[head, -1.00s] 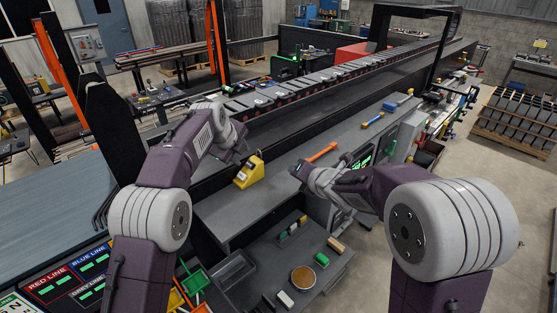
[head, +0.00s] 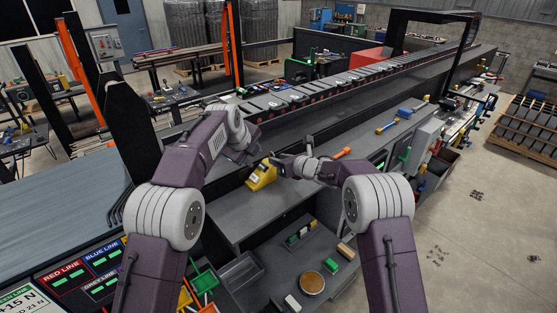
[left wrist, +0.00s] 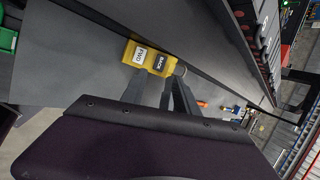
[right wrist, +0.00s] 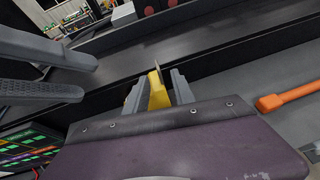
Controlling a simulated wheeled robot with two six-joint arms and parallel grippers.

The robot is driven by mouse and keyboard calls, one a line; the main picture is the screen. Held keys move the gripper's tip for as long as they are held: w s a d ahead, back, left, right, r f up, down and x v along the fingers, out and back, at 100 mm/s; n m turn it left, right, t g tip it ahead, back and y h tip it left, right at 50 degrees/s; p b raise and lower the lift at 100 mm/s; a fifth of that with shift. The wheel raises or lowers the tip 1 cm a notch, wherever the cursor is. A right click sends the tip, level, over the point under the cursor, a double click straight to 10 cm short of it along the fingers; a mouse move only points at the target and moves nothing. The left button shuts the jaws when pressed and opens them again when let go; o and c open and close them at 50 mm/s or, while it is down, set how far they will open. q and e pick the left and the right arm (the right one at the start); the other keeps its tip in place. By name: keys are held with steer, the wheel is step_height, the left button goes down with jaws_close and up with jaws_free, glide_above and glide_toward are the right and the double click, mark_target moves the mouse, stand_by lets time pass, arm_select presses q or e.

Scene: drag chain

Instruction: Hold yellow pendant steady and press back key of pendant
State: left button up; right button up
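The yellow pendant (head: 262,177) stands on the grey bench beside the conveyor's dark side wall. In the left wrist view the pendant (left wrist: 128,52) shows a white FWD key (left wrist: 140,54) and a black BACK key (left wrist: 159,62). My left gripper (head: 250,160) is just above and behind the pendant; its fingers are apart and empty, and show at the left of the right wrist view (right wrist: 45,68). My right gripper (head: 277,162) is at the pendant's right side. In the right wrist view its fingers (right wrist: 158,88) are apart with the pendant's yellow body between them; firm contact cannot be told.
An orange-handled tool (head: 341,153) lies on the bench to the right, and a blue one (head: 393,124) farther back. A lower shelf in front holds a round dish (head: 312,283) and small blocks. The bench (head: 250,212) in front of the pendant is clear.

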arm_select(q)
steer(key=shift+s+d, duration=0.1)
arm_select(e)
steer(key=shift+w+a+f, duration=0.25)
steer(key=shift+w+a, duration=0.05)
steer(key=shift+w, duration=0.3)
arm_select(q)
steer(key=shift+s+r, duration=0.1)
arm_select(e)
jaws_close()
stand_by(0.8)
arm_select(q)
jaws_close()
arm_select(e)
steer(key=shift+f, duration=0.1)
stand_by(1.5)
